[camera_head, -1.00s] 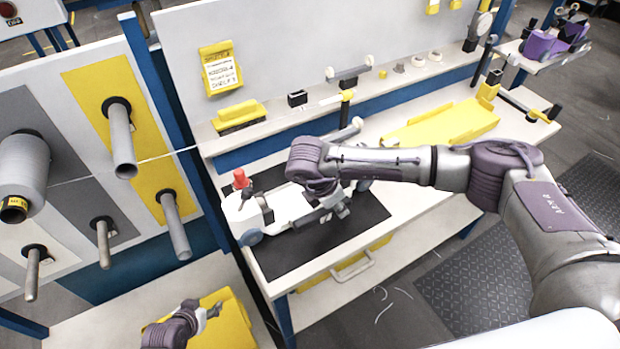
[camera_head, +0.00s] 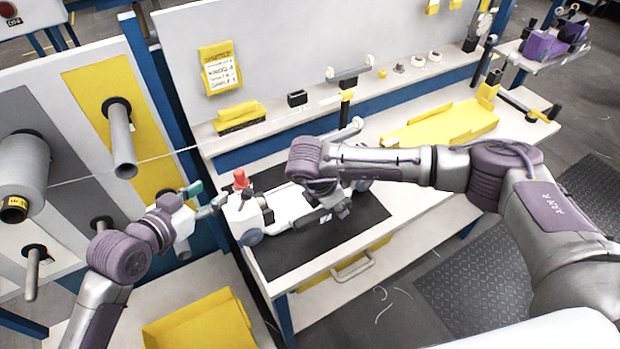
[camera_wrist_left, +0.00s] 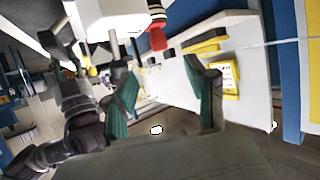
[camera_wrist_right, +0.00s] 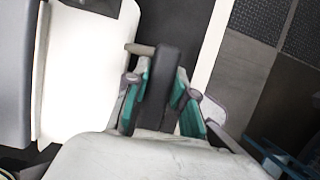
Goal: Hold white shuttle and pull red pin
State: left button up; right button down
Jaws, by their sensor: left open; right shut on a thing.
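The white shuttle (camera_head: 246,217) lies on the dark mat on the bench. The red pin (camera_head: 241,179) stands up from its left end. In the left wrist view the red pin (camera_wrist_left: 157,39) shows at the top, beside the white shuttle (camera_wrist_left: 103,18). My left gripper (camera_head: 207,199) is open and empty, just left of the shuttle and a little below the pin's height. My right gripper (camera_head: 342,207) is at the shuttle's right part. In the right wrist view it is shut on a dark bar-like part (camera_wrist_right: 156,85) beside the white body, seemingly part of the shuttle.
A dark mat (camera_head: 300,245) covers the bench under the shuttle. Grey spools (camera_head: 122,150) stick out of the panel at left. A thin thread (camera_head: 170,155) runs from a spool toward the bench. A yellow bin (camera_head: 205,325) sits low at the left.

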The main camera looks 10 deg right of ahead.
aim_at(235, 175)
pick_arm(q)
jog(key=x, duration=1.2)
jog(key=shift+r, duration=0.1)
grip_shut()
